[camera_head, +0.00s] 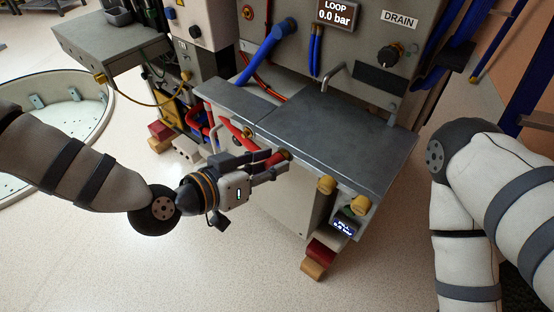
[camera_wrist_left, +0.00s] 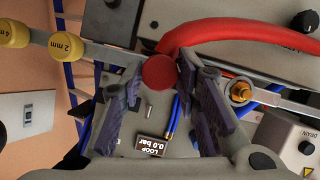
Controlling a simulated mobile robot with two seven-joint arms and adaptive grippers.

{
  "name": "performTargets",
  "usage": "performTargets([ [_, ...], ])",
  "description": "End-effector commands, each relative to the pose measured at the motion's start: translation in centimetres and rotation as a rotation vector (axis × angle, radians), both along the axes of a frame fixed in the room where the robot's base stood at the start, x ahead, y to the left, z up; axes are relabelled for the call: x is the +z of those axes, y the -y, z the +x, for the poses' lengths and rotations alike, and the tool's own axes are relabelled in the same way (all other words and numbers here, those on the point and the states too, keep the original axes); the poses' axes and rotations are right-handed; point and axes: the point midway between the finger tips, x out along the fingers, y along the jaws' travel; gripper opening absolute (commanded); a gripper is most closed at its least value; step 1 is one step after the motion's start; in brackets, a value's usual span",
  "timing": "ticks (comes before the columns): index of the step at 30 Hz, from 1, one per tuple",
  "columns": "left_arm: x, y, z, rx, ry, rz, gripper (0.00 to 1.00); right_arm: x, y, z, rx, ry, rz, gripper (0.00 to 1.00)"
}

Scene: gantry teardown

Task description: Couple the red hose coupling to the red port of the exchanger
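My left gripper (camera_head: 279,163) is at the front edge of the grey bench. Its two fingers stand on either side of the red hose coupling (camera_head: 274,158). In the left wrist view the coupling's round red face (camera_wrist_left: 159,72) lies between the fingertips of that gripper (camera_wrist_left: 161,70). I cannot tell whether the fingers press on it. A thick red hose (camera_wrist_left: 250,36) runs from the coupling to the right. A brass fitting with a red ring (camera_head: 247,12) is on the upright panel; I cannot tell whether it is the red port. My right gripper is out of view.
The grey bench top (camera_head: 335,130) is mostly bare. A brass fitting (camera_head: 248,132) sits on its front edge, left of the coupling. Yellow knobs (camera_head: 326,185) stick out on the right. Blue hoses (camera_head: 266,52) hang at the panel. Floor in front is clear.

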Motion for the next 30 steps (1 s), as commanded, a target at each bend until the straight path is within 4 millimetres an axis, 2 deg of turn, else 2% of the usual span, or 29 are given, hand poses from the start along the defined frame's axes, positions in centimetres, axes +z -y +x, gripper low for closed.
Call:
performTargets([
  [1,0.0,0.0,0.0,0.0,0.0,0.0,0.11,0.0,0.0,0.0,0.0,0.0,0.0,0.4],
  [3,0.0,0.0,0.0,0.0,0.0,0.0,0.0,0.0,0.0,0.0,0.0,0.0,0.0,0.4],
  [20,0.0,-1.3,-1.4,0.001,0.001,0.001,0.0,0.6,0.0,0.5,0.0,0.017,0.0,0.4],
  [30,0.2,-4.0,-4.4,0.001,0.003,0.0,0.0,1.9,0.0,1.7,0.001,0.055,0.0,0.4],
])
